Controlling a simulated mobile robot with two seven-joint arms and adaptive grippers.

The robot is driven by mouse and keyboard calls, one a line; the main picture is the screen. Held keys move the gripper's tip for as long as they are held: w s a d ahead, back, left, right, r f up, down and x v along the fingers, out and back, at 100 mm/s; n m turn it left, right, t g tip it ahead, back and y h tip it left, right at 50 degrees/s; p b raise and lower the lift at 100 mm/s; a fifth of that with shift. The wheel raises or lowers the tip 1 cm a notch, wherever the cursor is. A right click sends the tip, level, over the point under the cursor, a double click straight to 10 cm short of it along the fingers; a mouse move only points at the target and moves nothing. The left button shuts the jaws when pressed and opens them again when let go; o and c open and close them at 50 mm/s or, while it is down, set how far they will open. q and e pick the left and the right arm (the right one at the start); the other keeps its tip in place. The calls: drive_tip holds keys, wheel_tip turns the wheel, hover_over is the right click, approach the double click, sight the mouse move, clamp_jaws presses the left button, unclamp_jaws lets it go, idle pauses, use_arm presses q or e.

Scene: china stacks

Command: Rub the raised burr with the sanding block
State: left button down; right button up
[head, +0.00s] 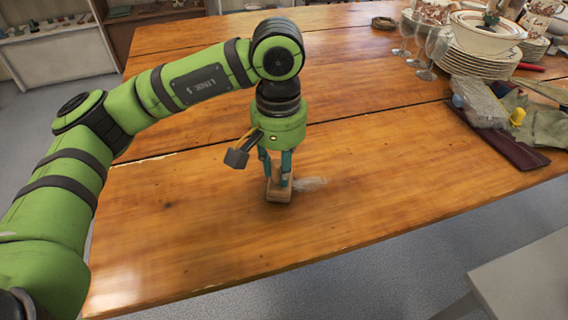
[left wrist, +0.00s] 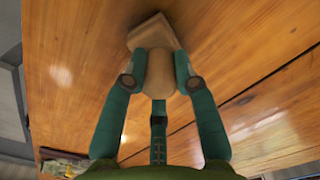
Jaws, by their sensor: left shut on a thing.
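My left gripper (head: 278,174) points down at the wooden table and is shut on the sanding block (head: 278,195). In the left wrist view, the fingers (left wrist: 160,75) clasp the block's rounded tan knob (left wrist: 158,66) from both sides. The block's flat wooden base (left wrist: 150,29) shows beyond the knob. The block is on or just above the tabletop; I cannot tell whether it touches. A pale, rough patch (head: 312,184), which looks like the raised burr, lies just right of the block. Part of it may be hidden behind the block. My right gripper is not in view.
The wooden table (head: 400,185) is bare around the block. Stacked plates (head: 480,62), bowls and wine glasses (head: 428,55) stand at the back right. A grey cloth (head: 535,122) and a dark red folder (head: 510,150) lie near the right edge. A grey surface (head: 525,285) is at the lower right.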

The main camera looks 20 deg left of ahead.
sight(280, 161)
use_arm(q)
drive_tip(key=shift+r+p, duration=1.55)
drive_tip(key=shift+r, duration=1.5)
